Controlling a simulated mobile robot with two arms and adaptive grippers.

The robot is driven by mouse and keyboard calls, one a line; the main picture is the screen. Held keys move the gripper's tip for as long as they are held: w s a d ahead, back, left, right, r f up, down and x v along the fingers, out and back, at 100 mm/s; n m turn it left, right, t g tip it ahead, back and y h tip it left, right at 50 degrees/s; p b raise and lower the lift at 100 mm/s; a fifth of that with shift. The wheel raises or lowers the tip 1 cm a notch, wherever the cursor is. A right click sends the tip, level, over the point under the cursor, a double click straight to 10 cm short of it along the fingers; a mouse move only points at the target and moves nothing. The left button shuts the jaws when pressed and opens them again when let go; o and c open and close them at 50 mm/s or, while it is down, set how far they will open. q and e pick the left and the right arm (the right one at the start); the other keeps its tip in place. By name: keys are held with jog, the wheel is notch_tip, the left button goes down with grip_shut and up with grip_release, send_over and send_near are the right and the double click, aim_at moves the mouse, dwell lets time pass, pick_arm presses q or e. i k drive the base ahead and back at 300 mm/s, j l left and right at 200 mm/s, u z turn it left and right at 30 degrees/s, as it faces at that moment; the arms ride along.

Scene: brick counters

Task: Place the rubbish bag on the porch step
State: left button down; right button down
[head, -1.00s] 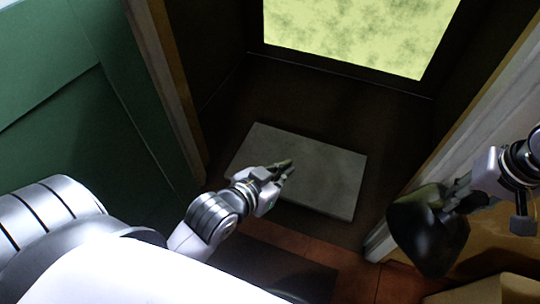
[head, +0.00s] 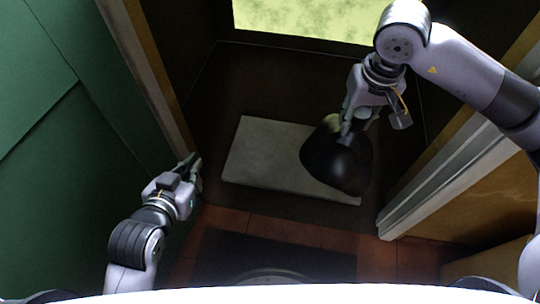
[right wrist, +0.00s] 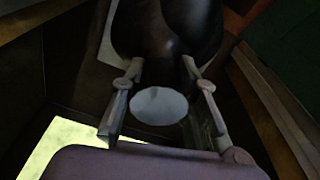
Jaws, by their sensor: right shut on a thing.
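The black rubbish bag (head: 336,162) hangs from my right gripper (head: 348,130), in front of the right part of the grey porch step (head: 262,155) in the head view. Whether the bag touches the slab cannot be told. In the right wrist view, the fingers (right wrist: 163,64) are shut on the bag's neck, and the dark bag (right wrist: 165,28) fills the top middle. My left gripper (head: 192,164) is empty, beside the left door frame and left of the slab. Its fingers are too small and dark to judge.
A green door panel (head: 50,130) is at the left. Door frames stand on both sides, the pale right one (head: 440,170) close to my right arm. A dark mat (head: 270,262) lies on the red tiles in front. The slab's left half is clear.

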aim_at(289, 163)
jog(key=i+j+u, duration=0.15)
jog(key=j+u, duration=0.2)
jog(key=i+l+u, duration=0.1)
jog(key=l, duration=0.2)
jog(key=i+l+u, duration=0.1)
jog(key=l, duration=0.25)
jog(key=i+l+u, duration=0.25)
jog(key=l, duration=0.4)
jog(key=i, duration=0.1)
